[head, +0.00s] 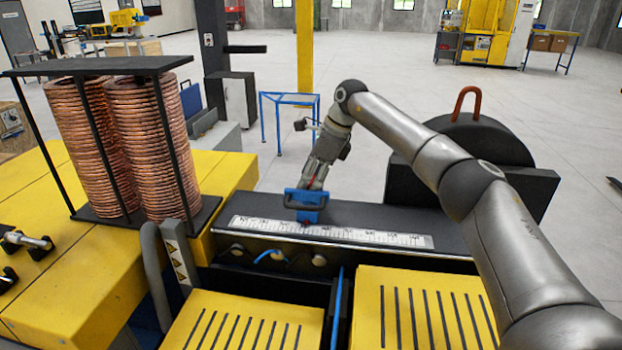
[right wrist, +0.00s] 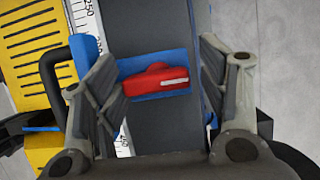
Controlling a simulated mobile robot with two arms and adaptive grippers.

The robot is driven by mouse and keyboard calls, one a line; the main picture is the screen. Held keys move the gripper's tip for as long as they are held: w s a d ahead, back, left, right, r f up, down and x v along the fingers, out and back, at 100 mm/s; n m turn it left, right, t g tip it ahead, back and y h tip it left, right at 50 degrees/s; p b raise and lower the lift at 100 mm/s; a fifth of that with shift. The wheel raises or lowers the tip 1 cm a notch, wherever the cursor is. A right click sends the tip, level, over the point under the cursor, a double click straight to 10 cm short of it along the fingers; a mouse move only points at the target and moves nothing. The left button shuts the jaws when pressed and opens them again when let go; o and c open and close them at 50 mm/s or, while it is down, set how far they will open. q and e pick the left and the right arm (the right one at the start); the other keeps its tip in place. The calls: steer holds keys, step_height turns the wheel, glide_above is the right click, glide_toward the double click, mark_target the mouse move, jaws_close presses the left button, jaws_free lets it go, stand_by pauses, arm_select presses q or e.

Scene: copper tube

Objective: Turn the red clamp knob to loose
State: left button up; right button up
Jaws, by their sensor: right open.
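The red clamp knob (right wrist: 150,80) sits on a blue clamp block in the right wrist view, between the two fingers of my right gripper (right wrist: 165,85). The gripper is open, with gaps between the fingers and the knob. A light stripe marks the knob's right part. In the head view the blue clamp (head: 306,200) sits across the dark rail (head: 362,216) beside the white scale. My right gripper (head: 315,176) reaches down just behind the clamp, and its fingertips are partly hidden. The knob cannot be clearly made out there. My left gripper is not in view.
The white scale (head: 380,237) runs along the rail's front side. Copper coils (head: 150,150) stand in a black rack at left. A dark grey bent handle (head: 155,270) rises near the rail's left end. Yellow slotted panels (head: 425,300) lie in front. A blue stand (head: 287,100) is behind.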

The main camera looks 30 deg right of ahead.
steer(key=shift+s, duration=0.1)
steer(key=shift+r, duration=0.25)
steer(key=v, duration=0.7)
steer(key=shift+r, duration=0.2)
steer(key=shift+d, duration=0.1)
